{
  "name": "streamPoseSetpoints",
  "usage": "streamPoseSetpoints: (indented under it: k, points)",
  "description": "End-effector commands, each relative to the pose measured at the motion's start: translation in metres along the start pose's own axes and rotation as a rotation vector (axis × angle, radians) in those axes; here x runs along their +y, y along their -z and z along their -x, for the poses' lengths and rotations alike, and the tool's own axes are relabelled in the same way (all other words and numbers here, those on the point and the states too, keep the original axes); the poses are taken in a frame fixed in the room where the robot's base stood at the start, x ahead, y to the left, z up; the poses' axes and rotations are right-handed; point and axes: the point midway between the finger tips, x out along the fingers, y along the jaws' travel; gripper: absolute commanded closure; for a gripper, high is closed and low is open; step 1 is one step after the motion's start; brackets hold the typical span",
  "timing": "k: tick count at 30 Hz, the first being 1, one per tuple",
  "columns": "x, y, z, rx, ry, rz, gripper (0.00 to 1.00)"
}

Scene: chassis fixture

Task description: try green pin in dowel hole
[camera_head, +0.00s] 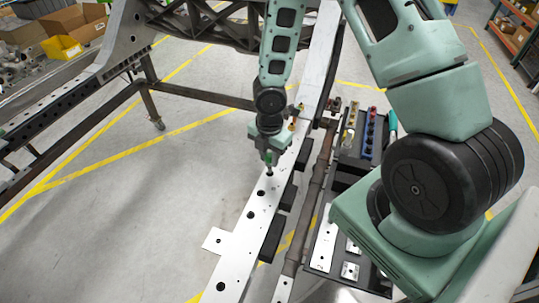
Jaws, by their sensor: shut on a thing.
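My gripper (268,152) points down over the long light metal rail (232,232) of the chassis. It is shut on a green pin (269,158), of which only a small green part shows between the fingers. Below the fingertips is a dark hole (269,174) in the rail's top face. The pin's lower end is too small to tell whether it is in the hole or just above it. More dark holes (261,193) run along the rail toward the front. The picture does not show which of them is the dowel hole.
A dark tray (345,178) right of the rail holds rows of small coloured parts, including a blue row (370,132). Light plates with holes (350,271) lie nearer. Black brackets (271,238) line the rail's right side. A yellow bin (62,48) stands far left. Floor left is open.

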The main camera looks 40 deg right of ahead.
Motion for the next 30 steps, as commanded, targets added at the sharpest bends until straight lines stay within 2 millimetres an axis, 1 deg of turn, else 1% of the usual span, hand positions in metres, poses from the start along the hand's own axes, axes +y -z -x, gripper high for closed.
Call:
streamPoseSetpoints:
  k: [1, 20, 30]
  points:
    - [0.000, 0.000, -0.003, 0.000, 0.000, 0.000, 1.00]
    - [0.000, 0.000, -0.021, -0.001, 0.000, -0.001, 1.00]
    - [0.000, 0.000, -0.020, 0.000, 0.000, 0.000, 1.00]
